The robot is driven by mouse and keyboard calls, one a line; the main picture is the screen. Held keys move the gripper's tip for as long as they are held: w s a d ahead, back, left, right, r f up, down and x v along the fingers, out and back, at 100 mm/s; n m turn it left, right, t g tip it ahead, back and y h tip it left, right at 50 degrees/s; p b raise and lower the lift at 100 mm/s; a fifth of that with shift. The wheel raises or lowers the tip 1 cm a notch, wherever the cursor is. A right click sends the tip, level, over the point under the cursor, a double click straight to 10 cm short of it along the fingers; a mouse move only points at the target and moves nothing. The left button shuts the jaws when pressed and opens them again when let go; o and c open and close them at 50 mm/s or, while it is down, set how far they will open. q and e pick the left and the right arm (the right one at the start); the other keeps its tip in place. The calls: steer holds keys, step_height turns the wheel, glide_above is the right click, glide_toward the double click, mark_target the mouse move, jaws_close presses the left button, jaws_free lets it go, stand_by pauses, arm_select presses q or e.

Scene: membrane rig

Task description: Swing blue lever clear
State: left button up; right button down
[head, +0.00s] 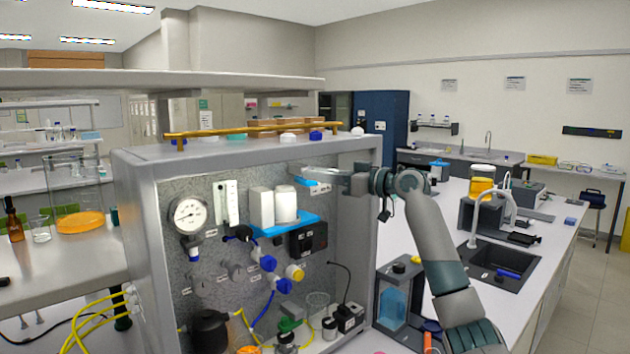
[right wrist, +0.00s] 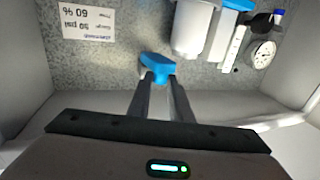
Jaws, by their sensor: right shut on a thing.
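The blue lever (right wrist: 157,66) sits against the speckled back panel in the right wrist view. My right gripper (right wrist: 160,82) is shut on it, and the fingertips hide part of it. In the head view, a bit of blue (head: 312,183) shows just under my right gripper (head: 297,172), which reaches in from the right near the top of the rig (head: 137,200). My left gripper is not in view.
White filter housings (head: 262,208) on a blue bracket (head: 300,221) and a round gauge (head: 188,213) are left of the gripper. The rig's right side wall (head: 352,235) stands close to my arm. A printed label (right wrist: 88,24) is on the panel.

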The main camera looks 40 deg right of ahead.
steer(key=d+n+g+y+p, duration=0.1)
steer(key=y, duration=0.1)
steer(key=d+n+g+y, duration=0.1)
steer(key=n+g+y, duration=0.1)
steer(key=w+d+n+g+y+p, duration=0.1)
steer(key=n+y, duration=0.1)
steer(key=shift+r+g+y+p, duration=0.1)
steer(key=shift+g+y+p, duration=0.2)
steer(key=shift+y, duration=0.1)
steer(key=shift+w+n, duration=0.1)
steer(key=shift+n, duration=0.2)
stand_by(0.4)
steer(key=shift+f, duration=0.2)
steer(key=c, duration=1.6)
jaws_free()
